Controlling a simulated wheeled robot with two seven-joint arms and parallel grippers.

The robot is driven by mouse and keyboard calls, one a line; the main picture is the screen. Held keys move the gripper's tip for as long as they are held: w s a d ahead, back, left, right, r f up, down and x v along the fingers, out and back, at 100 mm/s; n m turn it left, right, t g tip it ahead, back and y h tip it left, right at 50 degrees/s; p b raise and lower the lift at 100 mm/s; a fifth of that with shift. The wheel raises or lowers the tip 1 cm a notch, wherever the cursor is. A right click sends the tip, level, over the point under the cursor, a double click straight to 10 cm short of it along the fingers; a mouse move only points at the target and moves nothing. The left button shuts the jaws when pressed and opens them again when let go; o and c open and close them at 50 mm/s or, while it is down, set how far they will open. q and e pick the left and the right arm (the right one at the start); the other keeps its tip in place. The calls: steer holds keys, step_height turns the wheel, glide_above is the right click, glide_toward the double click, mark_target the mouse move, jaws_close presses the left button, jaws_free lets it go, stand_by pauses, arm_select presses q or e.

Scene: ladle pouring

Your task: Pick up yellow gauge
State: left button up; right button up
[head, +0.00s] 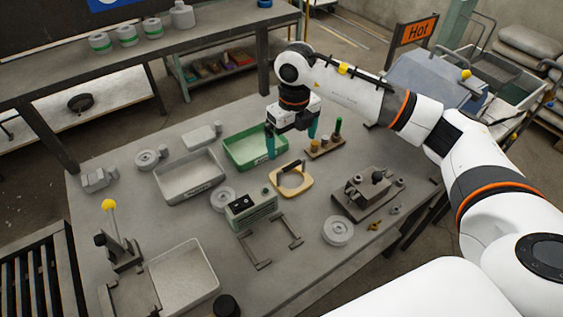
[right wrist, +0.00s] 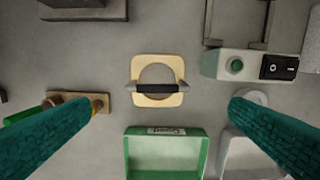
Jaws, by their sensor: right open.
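The yellow gauge (head: 291,181) is a pale yellow plate with a round opening and a dark bar handle across it. It lies flat on the grey table in the head view, and it also shows in the upper middle of the right wrist view (right wrist: 157,68). My right gripper (head: 291,146) has teal fingers, is open and empty, and hangs above the table behind the gauge, near the green tray. In the right wrist view its fingers (right wrist: 165,122) spread wide on both sides, with the gauge between and beyond them. My left gripper is not in view.
A green tray (head: 235,143) sits just left of my right gripper, and a wooden peg block (head: 325,149) just right. A switch box (head: 251,208) stands close to the gauge's left. A grey tray (head: 163,188), a metal fixture (head: 350,210) and a round disc (head: 338,231) lie around.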

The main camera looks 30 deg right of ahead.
mark_target(292, 165)
steer(key=shift+w+d+r, duration=0.1)
steer(key=shift+w+d, duration=0.05)
steer(key=f, duration=0.1)
steer(key=f+p, duration=0.1)
steer(key=f, duration=0.1)
steer(key=f+p, duration=0.1)
steer(key=f, duration=0.1)
steer(key=shift+s+f, duration=0.25)
steer(key=shift+s, duration=0.05)
steer(key=shift+f, duration=0.35)
steer(key=shift+w+f, duration=0.1)
steer(key=shift+f, duration=0.1)
step_height(292, 165, down, 4)
steer(key=shift+f+p, duration=0.25)
steer(key=shift+p, duration=0.95)
steer(key=shift+w+f, duration=0.1)
steer(key=shift+f, duration=0.15)
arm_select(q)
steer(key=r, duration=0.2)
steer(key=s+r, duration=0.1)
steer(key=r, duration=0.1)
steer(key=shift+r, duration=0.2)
